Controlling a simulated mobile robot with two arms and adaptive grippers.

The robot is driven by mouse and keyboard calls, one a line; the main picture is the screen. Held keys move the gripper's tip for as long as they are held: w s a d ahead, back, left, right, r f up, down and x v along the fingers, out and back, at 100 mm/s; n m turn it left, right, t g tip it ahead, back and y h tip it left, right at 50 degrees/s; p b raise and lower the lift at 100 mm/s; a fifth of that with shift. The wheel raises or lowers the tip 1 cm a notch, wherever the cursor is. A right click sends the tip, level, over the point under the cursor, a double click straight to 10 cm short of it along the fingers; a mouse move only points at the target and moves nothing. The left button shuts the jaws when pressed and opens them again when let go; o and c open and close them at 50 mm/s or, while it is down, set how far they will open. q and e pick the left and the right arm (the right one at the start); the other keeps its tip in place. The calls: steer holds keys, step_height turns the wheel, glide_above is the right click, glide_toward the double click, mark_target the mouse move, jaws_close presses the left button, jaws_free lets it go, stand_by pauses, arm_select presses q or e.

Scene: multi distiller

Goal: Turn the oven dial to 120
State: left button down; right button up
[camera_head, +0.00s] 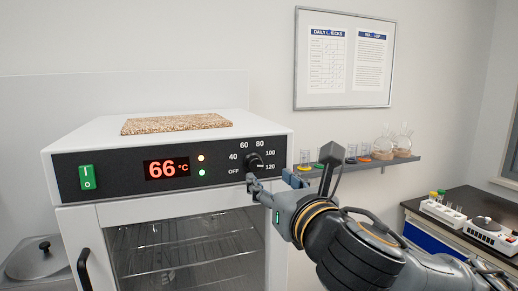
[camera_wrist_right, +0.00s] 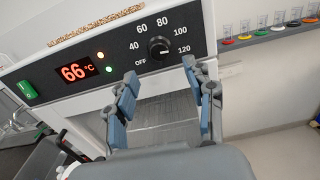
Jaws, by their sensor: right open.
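The oven dial (camera_head: 255,161) is a round black knob on the oven's black front panel, ringed by OFF, 40, 60, 80, 100 and 120. In the right wrist view the dial (camera_wrist_right: 159,47) shows a small pale mark; its exact setting is too small to read surely. The red display (camera_head: 166,168) reads 66 °C. My right gripper (camera_head: 270,181) is in front of the panel, just below the dial. In the wrist view its blue-padded fingers (camera_wrist_right: 160,72) are spread apart with nothing between them, and the dial lies just beyond the tips. My left gripper is not in view.
The oven (camera_head: 88,220) has a green power switch (camera_head: 87,177), a glass door with wire racks behind it, and a brown slab (camera_head: 176,123) on top. A wall shelf (camera_head: 375,165) with glassware is to the right. A bench with racks stands at far right.

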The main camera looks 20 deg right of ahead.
mark_target(257, 167)
steer(key=w+p, duration=0.4)
steer(key=w, duration=0.2)
steer(key=shift+w+a+p, duration=0.1)
steer(key=shift+p, duration=0.25)
steer(key=shift+w+f, duration=0.1)
steer(key=shift+w, duration=0.4)
